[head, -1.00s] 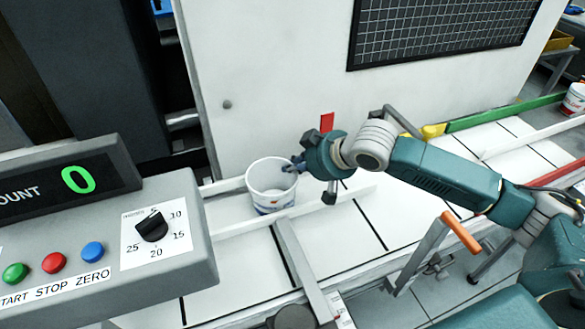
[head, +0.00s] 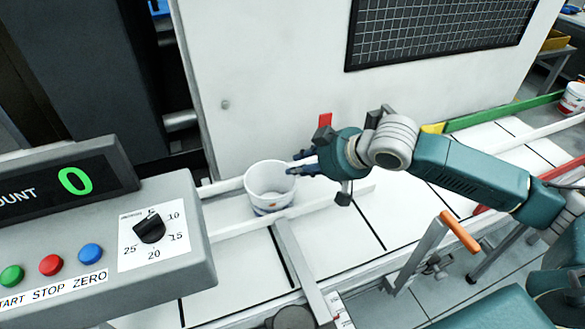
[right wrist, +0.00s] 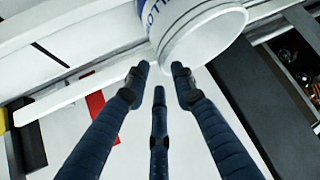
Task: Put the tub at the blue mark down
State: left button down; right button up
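The white tub (head: 270,190), with blue and orange print, stands upright on the white conveyor (head: 235,250), beside the guide rail near the white panel. It is open at the top and looks empty. In the right wrist view the tub (right wrist: 205,35) is at the top, just beyond my fingertips. My right gripper (head: 297,164) is at the tub's right side by the rim. Its three dark blue fingers (right wrist: 160,75) are spread with nothing between them, and they look apart from the tub. I cannot make out a blue mark on the conveyor. My left gripper is out of view.
A counter box (head: 150,240) reading 0, with buttons and a dial, stands at the left front. A white panel (head: 280,90) rises behind the conveyor. An orange-handled lever (head: 459,232) is at the front right. Another tub (head: 573,98) is at the far right.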

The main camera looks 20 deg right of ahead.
jog(key=v, duration=0.7)
jog(key=shift+s, duration=0.1)
